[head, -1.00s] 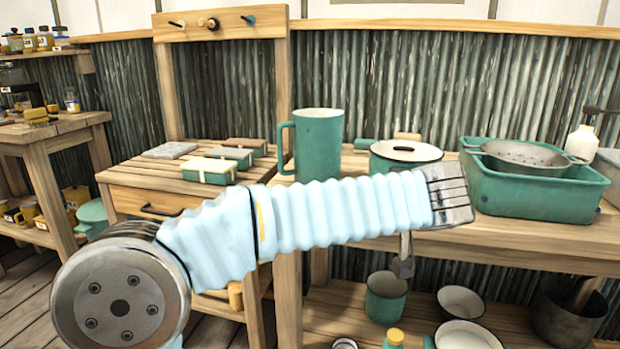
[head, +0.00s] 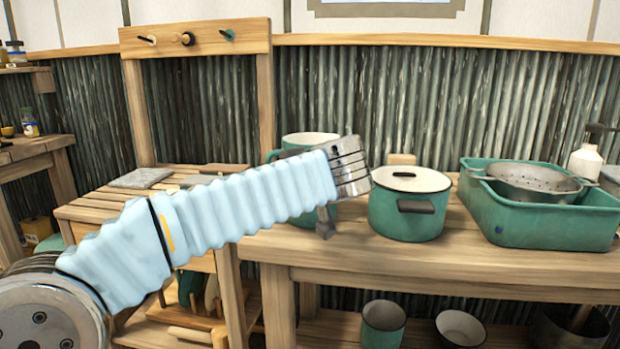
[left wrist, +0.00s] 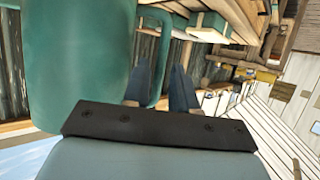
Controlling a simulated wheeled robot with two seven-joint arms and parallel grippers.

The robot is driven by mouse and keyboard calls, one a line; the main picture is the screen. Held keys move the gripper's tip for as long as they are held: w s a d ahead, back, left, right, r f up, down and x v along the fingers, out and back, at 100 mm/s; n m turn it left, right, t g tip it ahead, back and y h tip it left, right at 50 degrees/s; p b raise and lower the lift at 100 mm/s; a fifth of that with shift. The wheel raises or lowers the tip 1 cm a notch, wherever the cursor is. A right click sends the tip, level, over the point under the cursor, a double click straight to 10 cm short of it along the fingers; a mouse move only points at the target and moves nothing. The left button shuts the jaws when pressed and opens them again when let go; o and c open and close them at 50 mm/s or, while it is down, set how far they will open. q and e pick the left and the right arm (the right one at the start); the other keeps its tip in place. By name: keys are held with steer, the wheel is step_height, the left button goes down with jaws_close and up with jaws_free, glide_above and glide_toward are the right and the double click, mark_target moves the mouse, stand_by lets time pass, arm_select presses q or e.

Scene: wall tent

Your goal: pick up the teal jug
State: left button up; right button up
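The teal jug (head: 312,139) stands on the wooden bench in the head view, mostly hidden behind my left arm; its pale rim shows above the arm. My left gripper (head: 325,222) is low in front of the jug, mostly hidden by the wrist. In the left wrist view the jug's body (left wrist: 80,60) fills the left side. The gripper's two fingers (left wrist: 160,88) are spread, and the jug's handle appears between them. I cannot tell whether either finger touches it. My right gripper is not in view.
A lidded teal pot (head: 408,215) stands close to the right of my left wrist. Further right is a teal basin (head: 545,232) with a grey colander (head: 530,178) over it. A grey slab (head: 140,178) lies on the left bench. Pots stand on the shelf below.

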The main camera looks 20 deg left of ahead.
arm_select(q)
steer(key=x, duration=0.4)
steer(key=shift+w+a+r+p, duration=0.1)
steer(key=shift+a+r+p, duration=0.1)
steer(key=shift+r+p, duration=0.1)
jaws_close()
steer(key=shift+r, duration=0.1)
stand_by(1.0)
